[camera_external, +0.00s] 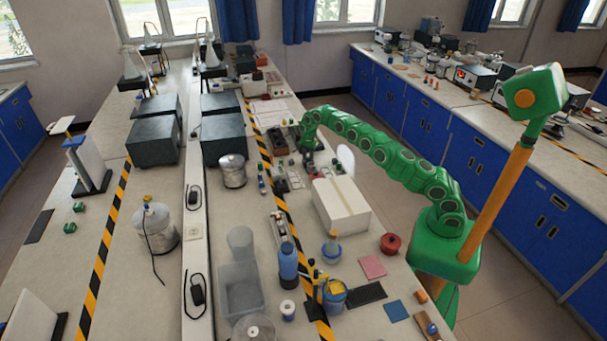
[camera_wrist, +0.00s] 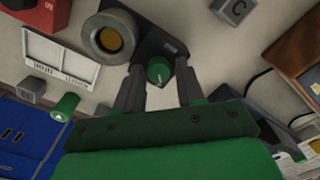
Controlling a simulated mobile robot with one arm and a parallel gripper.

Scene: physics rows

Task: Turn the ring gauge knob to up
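In the wrist view a dark box carries a round grey ring with an amber centre, the ring gauge (camera_wrist: 111,37). Beside it on the same box is a small green knob (camera_wrist: 158,70) with a pale pointer mark. My gripper (camera_wrist: 160,80) is open, its two dark fingers on either side of the knob, with gaps visible between. Whether the fingertips touch the knob cannot be told. In the external view my gripper (camera_external: 308,160) is at the end of the green arm, low over the bench; the knob is too small or hidden there.
A white box (camera_external: 341,205) stands on the bench near my arm. In the wrist view a grey block marked C (camera_wrist: 236,10), a white panel (camera_wrist: 62,60), a red object (camera_wrist: 50,10) and a brown framed item (camera_wrist: 300,50) lie around the gauge. Dark boxes (camera_external: 223,138) stand left.

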